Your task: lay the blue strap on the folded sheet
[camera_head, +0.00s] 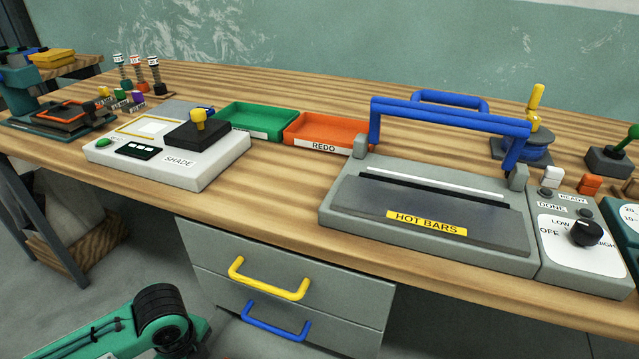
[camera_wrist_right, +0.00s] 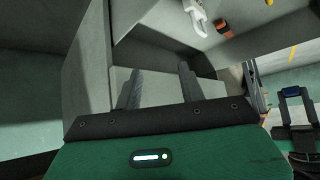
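I cannot make out a blue strap or a folded sheet for certain in either view. A small blue item (camera_head: 208,112) shows partly behind the black block on the white SHADE device; I cannot tell what it is. My right gripper (camera_wrist_right: 159,80) shows in the right wrist view, its two fingers apart with nothing between them, in front of grey panels. It is not in the head view. A green arm link of mine shows at the lower left of the head view, but my left gripper is out of view.
The wooden bench (camera_head: 280,200) holds the SHADE device (camera_head: 205,170), a green tray (camera_head: 255,133), an orange REDO tray (camera_head: 300,138), the HOT BARS press (camera_head: 345,225) with a raised blue handle, and a blue spool (camera_head: 535,155). Drawers (camera_head: 340,300) lie below. Bench between device and press is clear.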

